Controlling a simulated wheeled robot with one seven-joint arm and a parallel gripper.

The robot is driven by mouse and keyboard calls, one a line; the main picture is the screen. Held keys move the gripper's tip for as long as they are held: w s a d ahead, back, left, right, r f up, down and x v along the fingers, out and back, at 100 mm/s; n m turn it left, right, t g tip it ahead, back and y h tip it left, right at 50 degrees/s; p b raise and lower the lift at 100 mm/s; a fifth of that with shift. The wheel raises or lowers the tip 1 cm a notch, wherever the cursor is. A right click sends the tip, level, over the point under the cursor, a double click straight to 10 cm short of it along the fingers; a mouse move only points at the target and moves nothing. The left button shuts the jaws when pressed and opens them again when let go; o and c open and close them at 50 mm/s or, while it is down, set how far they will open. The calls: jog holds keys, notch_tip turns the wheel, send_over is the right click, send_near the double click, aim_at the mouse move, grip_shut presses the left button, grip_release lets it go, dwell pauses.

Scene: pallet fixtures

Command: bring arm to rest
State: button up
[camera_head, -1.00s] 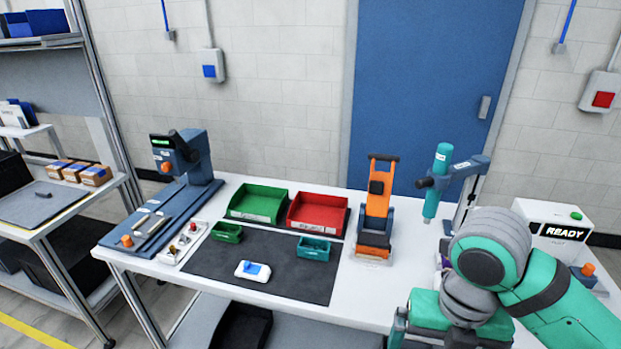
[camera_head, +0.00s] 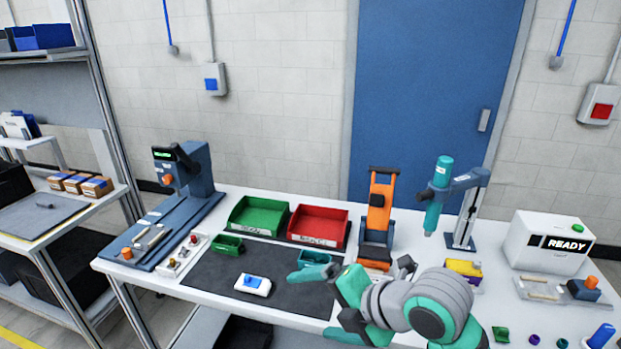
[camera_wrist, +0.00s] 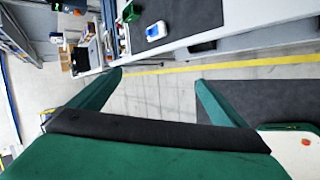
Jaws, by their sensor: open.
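My gripper (camera_head: 312,305) is in front of the workbench's near edge in the head view, with its fingers pointing left. In the wrist view my gripper (camera_wrist: 159,77) shows two green fingers spread wide with nothing between them, and floor beyond. My arm is folded in the lower right of the head view and hides part of the bench's front edge.
The white bench (camera_head: 240,312) carries a dark mat with a white-and-blue part (camera_head: 253,285). Behind it stand a green bin (camera_head: 258,216) and a red bin (camera_head: 318,227). An orange fixture (camera_head: 380,215) and a white READY box (camera_head: 545,241) stand farther right.

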jog(key=w+a+r+m+t+y, duration=0.1)
jog(key=w+a+m+t+y, duration=0.3)
jog(key=w+a+m+t, duration=0.55)
jog(key=s+d+f+m+t+h, duration=0.1)
jog(key=s+d+f+m+h, duration=0.1)
jog(key=s+f+m+h, duration=0.5)
jog(key=s+d+f+m+t+h, duration=0.1)
jog(key=s+d+f+m+h, duration=0.15)
jog(key=s+f+m, duration=0.85)
jog(key=s+d+f+g+h, duration=0.1)
jog(key=s+f, duration=0.3)
jog(key=s, duration=0.8)
jog(key=s+d+f+m+g+h, duration=0.1)
jog(key=s+f, duration=0.3)
jog(key=s, duration=0.7)
jog(key=shift+s+d, duration=0.35)
jog(key=shift+d, duration=0.4)
jog(key=shift+g, duration=0.25)
